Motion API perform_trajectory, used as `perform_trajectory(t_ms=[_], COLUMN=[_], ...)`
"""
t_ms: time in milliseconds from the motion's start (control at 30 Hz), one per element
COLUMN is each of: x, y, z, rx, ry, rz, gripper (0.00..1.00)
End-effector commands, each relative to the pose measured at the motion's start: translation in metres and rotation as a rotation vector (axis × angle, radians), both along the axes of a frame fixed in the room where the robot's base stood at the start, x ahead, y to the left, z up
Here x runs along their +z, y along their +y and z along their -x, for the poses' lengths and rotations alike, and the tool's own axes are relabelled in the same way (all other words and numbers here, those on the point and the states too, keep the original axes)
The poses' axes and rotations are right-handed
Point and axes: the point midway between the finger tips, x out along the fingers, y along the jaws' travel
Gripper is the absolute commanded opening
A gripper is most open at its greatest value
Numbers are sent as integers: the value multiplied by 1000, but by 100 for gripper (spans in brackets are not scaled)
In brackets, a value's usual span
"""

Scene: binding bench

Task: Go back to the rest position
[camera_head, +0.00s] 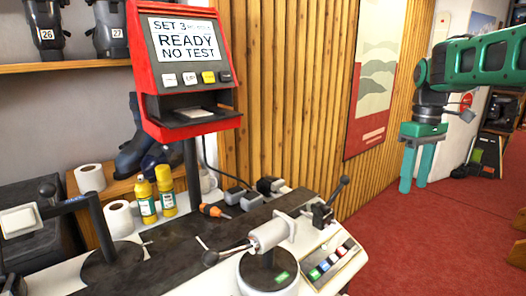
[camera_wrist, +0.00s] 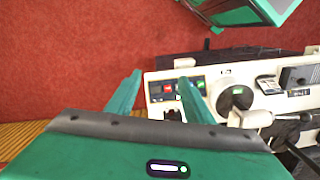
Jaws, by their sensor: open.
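My gripper (camera_head: 417,166) hangs at the right in the head view, fingers pointing down and apart, above the red carpet. It is open and nothing shows between its fingers. In the wrist view my gripper (camera_wrist: 157,92) shows its two green fingers, with carpet and the edge of the bench machine beyond them. It is well to the right of the bench (camera_head: 215,235) in the head view and touches nothing there.
A red display unit (camera_head: 185,50) reads "READY NO TEST". The bench holds a clamp machine (camera_head: 270,235) with levers, yellow bottles (camera_head: 165,187), paper rolls (camera_head: 90,178) and an orange-handled tool (camera_head: 212,211). A wooden slat wall (camera_head: 290,90) stands behind. Red carpet (camera_head: 430,235) is clear at the right.

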Motion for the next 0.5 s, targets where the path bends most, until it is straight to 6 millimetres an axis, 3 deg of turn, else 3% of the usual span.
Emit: perform_trajectory(t_ms=[33, 233, 500], x=[-4, -33, -93], y=[-6, -27, -35], z=[25, 113, 231], rx=[-73, -381, -770], ry=[-5, -21, -41], rz=[10, 36, 38], gripper=[47, 47, 47])
